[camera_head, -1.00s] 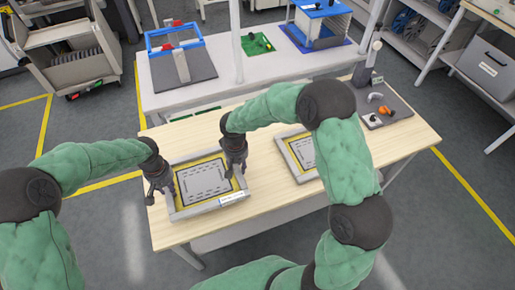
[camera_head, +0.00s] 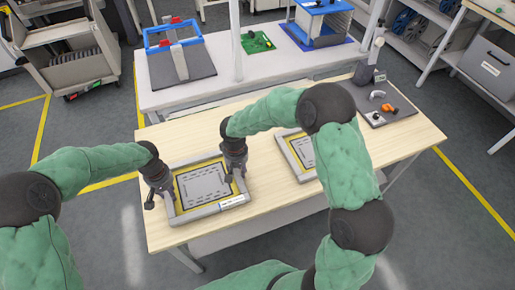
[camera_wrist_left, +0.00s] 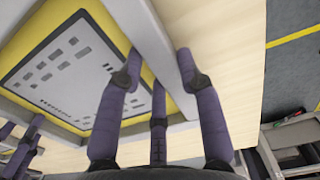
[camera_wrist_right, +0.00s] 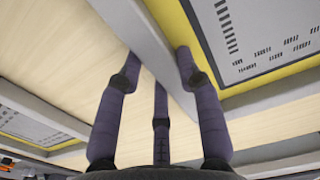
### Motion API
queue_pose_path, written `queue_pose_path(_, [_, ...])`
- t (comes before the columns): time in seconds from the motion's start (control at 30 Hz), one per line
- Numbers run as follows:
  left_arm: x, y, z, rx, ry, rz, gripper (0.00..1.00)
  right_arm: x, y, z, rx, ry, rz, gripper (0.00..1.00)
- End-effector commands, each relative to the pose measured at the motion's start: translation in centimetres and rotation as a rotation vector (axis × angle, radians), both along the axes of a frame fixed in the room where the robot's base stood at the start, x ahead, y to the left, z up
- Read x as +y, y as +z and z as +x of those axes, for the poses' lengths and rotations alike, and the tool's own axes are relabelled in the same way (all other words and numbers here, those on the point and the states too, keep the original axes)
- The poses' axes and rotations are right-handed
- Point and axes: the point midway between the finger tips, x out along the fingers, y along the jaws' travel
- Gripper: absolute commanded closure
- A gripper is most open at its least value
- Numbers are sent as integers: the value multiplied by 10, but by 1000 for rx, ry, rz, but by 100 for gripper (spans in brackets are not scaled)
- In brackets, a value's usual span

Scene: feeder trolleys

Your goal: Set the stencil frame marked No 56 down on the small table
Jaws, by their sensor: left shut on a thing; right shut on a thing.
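A stencil frame (camera_head: 195,215) with grey rails, a yellow border and a grey perforated sheet lies level at the left part of the wooden-topped table (camera_head: 285,215). Its front rail has a white label, too small to read. My left gripper (camera_head: 157,196) is shut on its left rail; the rail passes between the fingers in the left wrist view (camera_wrist_left: 168,45). My right gripper (camera_head: 236,172) is shut on its right rail, also between fingers in the right wrist view (camera_wrist_right: 158,45). I cannot tell whether the frame touches the tabletop.
A second, similar frame (camera_head: 289,155) lies on the table just to the right, partly hidden by my right arm. A dark mat (camera_head: 390,117) with small parts is at the table's right end. A white bench (camera_head: 215,88) stands behind. Bare wood separates the frames.

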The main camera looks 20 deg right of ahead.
Motion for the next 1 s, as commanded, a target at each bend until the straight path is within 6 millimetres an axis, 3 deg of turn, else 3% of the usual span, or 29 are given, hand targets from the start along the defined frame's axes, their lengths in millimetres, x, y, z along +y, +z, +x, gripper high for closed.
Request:
queue_pose_path(0.17, [0,-10,1,-2,1,0,100,0,-10,0,0,0,0,100])
queue_pose_path(0.2, [0,-8,0,-1,0,0,56,0,-9,0,1,0,0,56])
queue_pose_path(0.27, [0,-8,0,-1,0,0,40,0,-8,0,1,0,0,40])
queue_pose_path(0.67, [0,-4,0,-1,0,0,40,0,-8,0,0,0,0,40])
queue_pose_path(0.77, [0,6,1,-4,0,0,40,0,-8,0,0,0,0,40])
queue_pose_path(1.0, [0,52,1,-5,0,-1,40,0,-8,0,0,0,0,40])
